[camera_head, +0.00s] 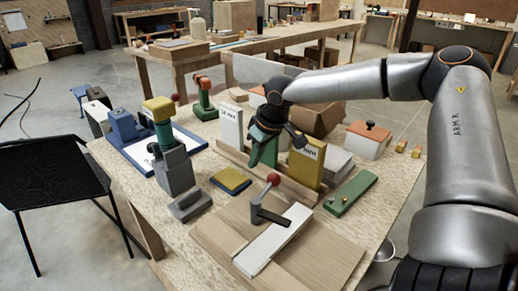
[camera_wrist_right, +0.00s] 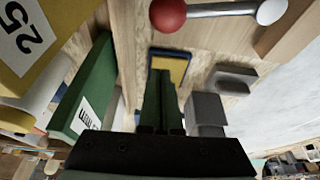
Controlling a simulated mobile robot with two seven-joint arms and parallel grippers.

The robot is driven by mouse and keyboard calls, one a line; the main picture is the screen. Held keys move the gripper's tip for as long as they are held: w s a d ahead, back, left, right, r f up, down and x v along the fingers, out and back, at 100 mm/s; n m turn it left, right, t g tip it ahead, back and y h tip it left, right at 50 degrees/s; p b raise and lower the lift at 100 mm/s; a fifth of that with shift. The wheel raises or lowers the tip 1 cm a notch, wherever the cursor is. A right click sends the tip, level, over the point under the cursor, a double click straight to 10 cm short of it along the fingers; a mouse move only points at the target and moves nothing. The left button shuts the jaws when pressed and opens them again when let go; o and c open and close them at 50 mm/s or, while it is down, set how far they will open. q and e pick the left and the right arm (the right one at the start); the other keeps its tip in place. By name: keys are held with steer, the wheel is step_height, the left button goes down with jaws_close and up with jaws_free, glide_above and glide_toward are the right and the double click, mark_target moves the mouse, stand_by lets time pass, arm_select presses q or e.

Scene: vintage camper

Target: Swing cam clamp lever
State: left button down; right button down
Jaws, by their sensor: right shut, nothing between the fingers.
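The cam clamp lever has a red ball knob (camera_head: 273,179) on a short rod and a dark handle (camera_head: 268,214). It stands on a light wooden board with a white strip (camera_head: 274,240) at the table's front. In the right wrist view the red ball (camera_wrist_right: 168,14) and its metal rod show at the top, beyond the fingertips. My right gripper (camera_head: 262,140) is behind the lever, among upright blocks, apart from the knob. Its dark green fingers (camera_wrist_right: 162,78) are together and empty. My left gripper is out of view.
A white block (camera_head: 231,127) and a yellow block (camera_head: 307,164) stand beside my right gripper. A yellow pad (camera_head: 230,180), a grey block (camera_head: 188,205) and a green plate (camera_head: 350,193) lie around the board. A grey and green fixture (camera_head: 174,168) stands left.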

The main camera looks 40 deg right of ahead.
steer(key=s, duration=0.3)
steer(key=shift+d+p, duration=0.2)
steer(key=shift+p, duration=0.1)
steer(key=shift+s+f, duration=0.25)
steer(key=shift+s, duration=0.2)
